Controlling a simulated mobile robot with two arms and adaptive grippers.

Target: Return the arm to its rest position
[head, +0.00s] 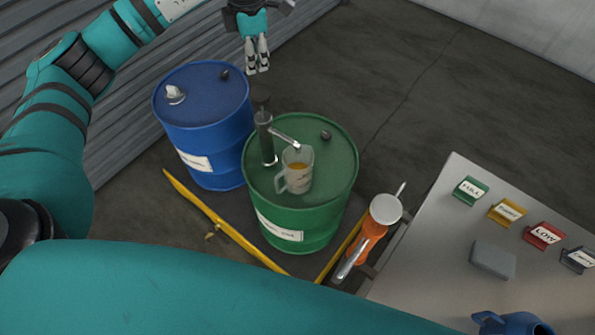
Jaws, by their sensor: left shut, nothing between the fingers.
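My left gripper (257,70) is raised at the top of the head view, past the blue drum and the green drum. It is shut with nothing between its fingers, and it touches nothing that I can see. Its teal arm comes in from the left and reaches along the corrugated wall. My right gripper is not in view; a teal part of my own body fills the bottom of the picture.
A green drum (338,190) bears a hand pump (265,138) and a clear jug (297,172) with amber liquid under the spout. A blue drum (205,100) stands beside it. A grey table (420,265) with coloured label signs is at right. The floor at upper right is clear.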

